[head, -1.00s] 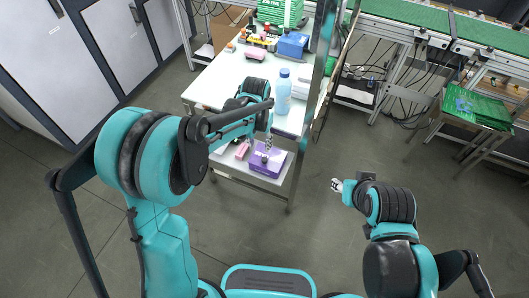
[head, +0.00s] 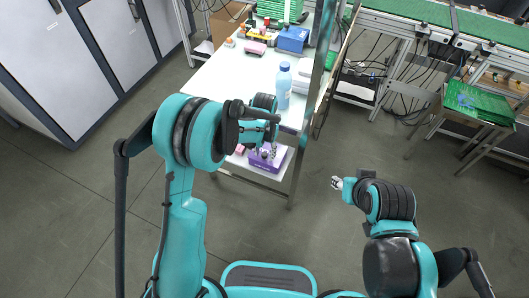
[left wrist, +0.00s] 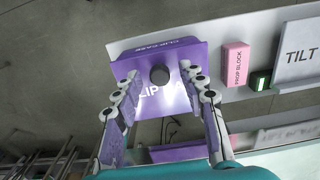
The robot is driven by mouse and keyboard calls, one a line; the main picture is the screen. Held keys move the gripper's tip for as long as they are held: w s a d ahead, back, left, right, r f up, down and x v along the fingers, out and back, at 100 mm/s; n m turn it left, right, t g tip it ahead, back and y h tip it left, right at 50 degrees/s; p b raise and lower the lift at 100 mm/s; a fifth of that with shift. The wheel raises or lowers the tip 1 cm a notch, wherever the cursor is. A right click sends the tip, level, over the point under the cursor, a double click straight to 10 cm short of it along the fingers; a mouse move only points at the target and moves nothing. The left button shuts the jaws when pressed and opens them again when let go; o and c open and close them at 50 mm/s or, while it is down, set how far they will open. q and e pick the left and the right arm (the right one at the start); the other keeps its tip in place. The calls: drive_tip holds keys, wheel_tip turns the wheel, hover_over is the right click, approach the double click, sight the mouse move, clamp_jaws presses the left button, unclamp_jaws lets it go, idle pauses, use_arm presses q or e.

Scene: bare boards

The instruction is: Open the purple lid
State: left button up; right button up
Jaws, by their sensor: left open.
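The purple box with its purple lid (left wrist: 172,95) stands on the lower shelf of the white table. The lid has a dark round knob (left wrist: 159,75) and white lettering. In the head view the purple box (head: 273,164) is partly hidden behind my left gripper (head: 268,153). In the left wrist view my left gripper (left wrist: 166,100) is open, with its fingers apart on either side of the lid and the knob between and just beyond the tips. Nothing is held. My right gripper (head: 337,183) is over bare floor, apart from the table; its jaws are too small to judge.
Beside the box on the shelf (left wrist: 300,98) are a pink prop block (left wrist: 236,63), a small green-and-black item (left wrist: 260,80) and a grey "TILT" piece (left wrist: 301,50). The white tabletop (head: 225,75) above holds a blue bottle (head: 284,85) and a blue box (head: 293,39).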

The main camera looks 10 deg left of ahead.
sight(269, 149)
use_arm(q)
clamp_jaws()
drive_tip(key=shift+w+r, duration=0.15)
drive_tip(key=shift+r, duration=0.1)
drive_tip(key=shift+w+d+r+p, duration=0.15)
drive_tip(key=shift+w+r+p, duration=0.2)
drive_tip(key=shift+r, duration=0.2)
drive_tip(key=shift+w+d+r+p, duration=0.2)
drive_tip(key=shift+w+r, duration=0.15)
drive_tip(key=shift+r, duration=0.15)
drive_tip(key=shift+w+d+r+p, duration=0.2)
drive_tip(key=shift+w+r, duration=0.25)
drive_tip(key=shift+w, duration=0.2)
drive_tip(key=shift+w+d+r+p, duration=0.15)
drive_tip(key=shift+w+r, duration=0.25)
drive_tip(key=shift+w, duration=0.2)
